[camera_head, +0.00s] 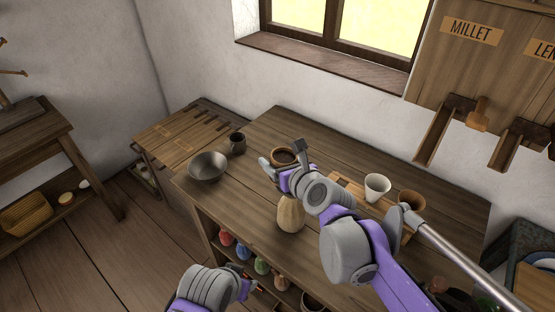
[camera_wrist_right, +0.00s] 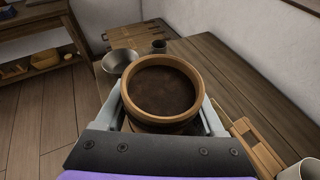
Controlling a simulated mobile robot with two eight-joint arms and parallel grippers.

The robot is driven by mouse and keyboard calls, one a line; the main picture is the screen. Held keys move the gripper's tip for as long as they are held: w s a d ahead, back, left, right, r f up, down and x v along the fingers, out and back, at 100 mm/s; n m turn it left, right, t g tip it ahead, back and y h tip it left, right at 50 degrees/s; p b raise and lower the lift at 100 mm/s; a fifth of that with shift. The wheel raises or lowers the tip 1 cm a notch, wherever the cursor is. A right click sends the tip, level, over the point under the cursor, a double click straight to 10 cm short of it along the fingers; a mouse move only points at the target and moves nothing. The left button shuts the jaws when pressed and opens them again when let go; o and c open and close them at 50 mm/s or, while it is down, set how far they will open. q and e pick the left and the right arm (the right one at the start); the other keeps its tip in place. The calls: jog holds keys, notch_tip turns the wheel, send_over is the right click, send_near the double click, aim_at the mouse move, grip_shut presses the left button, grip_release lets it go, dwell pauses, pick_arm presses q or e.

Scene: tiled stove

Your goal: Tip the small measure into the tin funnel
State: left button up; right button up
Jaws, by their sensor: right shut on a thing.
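The small measure, a round brown wooden cup (camera_head: 284,157) with a dark inside, is held in my right gripper (camera_head: 275,168) above the table. In the right wrist view the measure (camera_wrist_right: 162,90) sits between both fingers (camera_wrist_right: 165,118), mouth up and roughly upright. I cannot tell if the dark inside is contents or shadow. The grey metal bowl-shaped vessel (camera_head: 207,167), which looks like the tin funnel, is at the table's left end, left of the gripper and apart from it; it also shows in the right wrist view (camera_wrist_right: 118,62). My left gripper (camera_head: 250,287) is low, before the shelf; its jaws are unclear.
A dark cup (camera_head: 237,143) stands behind the metal vessel. A pale sack-like thing (camera_head: 290,214) stands below my right arm. A white cup (camera_head: 377,187) and a brown cup (camera_head: 411,200) are at right. Wooden chutes (camera_head: 443,131) hang from the wall box. The far table middle is clear.

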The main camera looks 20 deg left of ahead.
jog(key=shift+r, duration=0.1)
jog(key=shift+r+p, duration=1.85)
jog(key=shift+r, duration=1.15)
jog(key=shift+f, duration=0.1)
jog(key=shift+s, duration=0.1)
